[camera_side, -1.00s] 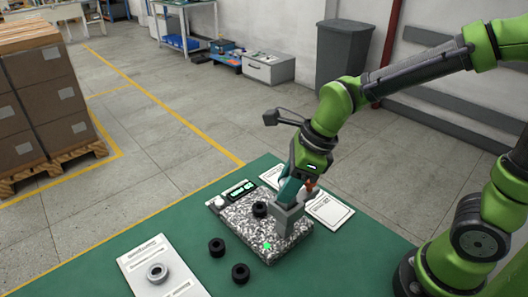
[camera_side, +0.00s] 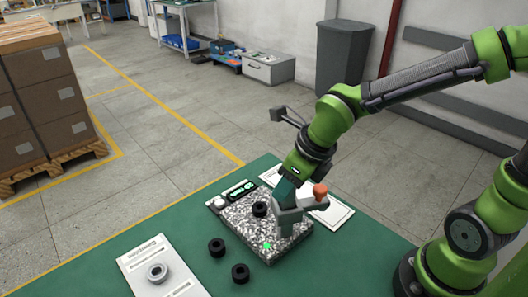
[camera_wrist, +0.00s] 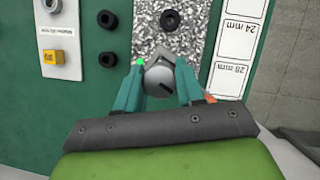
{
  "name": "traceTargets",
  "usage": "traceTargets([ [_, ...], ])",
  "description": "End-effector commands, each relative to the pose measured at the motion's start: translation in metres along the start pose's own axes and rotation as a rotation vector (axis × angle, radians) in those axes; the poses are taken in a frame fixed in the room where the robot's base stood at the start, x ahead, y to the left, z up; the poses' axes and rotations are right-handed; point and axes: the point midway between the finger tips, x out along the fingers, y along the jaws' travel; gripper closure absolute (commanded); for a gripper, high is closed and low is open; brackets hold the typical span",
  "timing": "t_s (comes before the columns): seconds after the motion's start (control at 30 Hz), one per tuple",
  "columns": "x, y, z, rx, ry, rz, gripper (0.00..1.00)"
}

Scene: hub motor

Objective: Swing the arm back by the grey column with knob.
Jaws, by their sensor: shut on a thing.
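The grey column (camera_side: 289,226) stands at the near right part of a speckled plate (camera_side: 237,222). A grey arm on its top points right in the side view and carries an orange knob (camera_side: 320,189). My gripper (camera_side: 285,196) points down at the top of the column and is shut on it. In the wrist view, the teal fingers of my gripper (camera_wrist: 157,82) lie on both sides of the column's round grey top (camera_wrist: 160,78). Only a sliver of the orange knob (camera_wrist: 210,98) shows there, beside the right finger.
A black ring (camera_side: 260,209) sits on the plate, near a green light (camera_side: 267,245). Two more black rings (camera_side: 217,247) (camera_side: 240,273) lie on the green table. A white card (camera_side: 140,262) with a grey ring (camera_side: 157,272) is at left. A size card (camera_wrist: 237,45) lies beside the plate.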

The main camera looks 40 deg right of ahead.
Motion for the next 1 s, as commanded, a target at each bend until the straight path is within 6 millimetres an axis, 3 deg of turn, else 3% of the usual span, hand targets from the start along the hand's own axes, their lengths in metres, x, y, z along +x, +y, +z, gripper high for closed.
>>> traceTargets([
  [0.37,-0.001,0.001,0.002,0.002,-0.005,0.001,1.0],
  [0.4,-0.001,0.001,0.002,0.001,-0.005,0.001,0.58],
  [0.53,0.0,0.001,0.001,0.002,-0.004,0.0,0.38],
  [0.83,-0.001,0.0,0.001,0.002,-0.002,-0.001,0.37],
  [1.0,-0.014,-0.001,0.001,0.004,-0.004,-0.006,0.37],
])
